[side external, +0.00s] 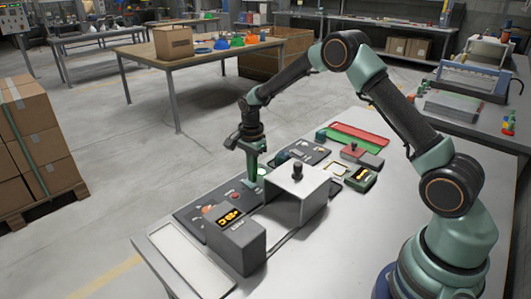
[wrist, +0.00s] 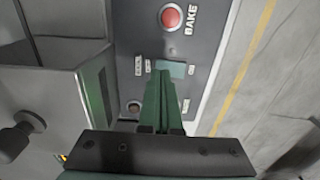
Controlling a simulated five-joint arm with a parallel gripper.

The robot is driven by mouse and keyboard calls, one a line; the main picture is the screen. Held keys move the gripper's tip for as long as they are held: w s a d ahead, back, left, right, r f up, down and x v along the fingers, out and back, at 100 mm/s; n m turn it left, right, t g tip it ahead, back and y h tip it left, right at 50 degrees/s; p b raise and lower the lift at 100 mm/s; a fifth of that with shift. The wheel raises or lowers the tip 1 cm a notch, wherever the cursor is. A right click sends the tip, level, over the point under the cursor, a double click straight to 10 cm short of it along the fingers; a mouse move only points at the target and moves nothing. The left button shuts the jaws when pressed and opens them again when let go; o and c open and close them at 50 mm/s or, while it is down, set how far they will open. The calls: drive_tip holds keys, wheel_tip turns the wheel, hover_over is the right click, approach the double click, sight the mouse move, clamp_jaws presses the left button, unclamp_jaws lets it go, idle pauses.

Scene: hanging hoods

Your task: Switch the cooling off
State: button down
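A dark control panel (side external: 190,214) lies on the table, partly hidden by the pale hood box. In the wrist view the panel (wrist: 208,40) shows a red round button (wrist: 171,18) marked BAKE. Below it are small labels too small to read, a teal rectangle (wrist: 178,67) at my fingertips and a brownish round part (wrist: 133,107) left of my fingers. I cannot tell which control is for cooling. My gripper (side external: 252,176) points down over the panel, beside the hood. Its green fingers (wrist: 166,85) look shut together with nothing between them. Contact with the panel cannot be judged.
A pale hood box (side external: 306,202) with a black knob (side external: 297,171) stands close to my gripper. A dark grey box (side external: 236,240) with a lit display is in front. A red tray (side external: 360,137) and small devices (side external: 360,178) lie behind. The table's left edge is near.

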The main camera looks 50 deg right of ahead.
drive_tip(key=shift+r, duration=2.8)
drive_tip(key=s+a+r+n+t, duration=0.3)
drive_tip(key=s+r+n, duration=0.5)
drive_tip(key=r, duration=0.5)
drive_tip(key=s+a+r+n+t, duration=0.2)
drive_tip(key=s+r+n, duration=0.1)
drive_tip(key=s+n, duration=0.7)
drive_tip(key=shift+s+t, duration=0.3)
drive_tip(key=shift+s, duration=1.6)
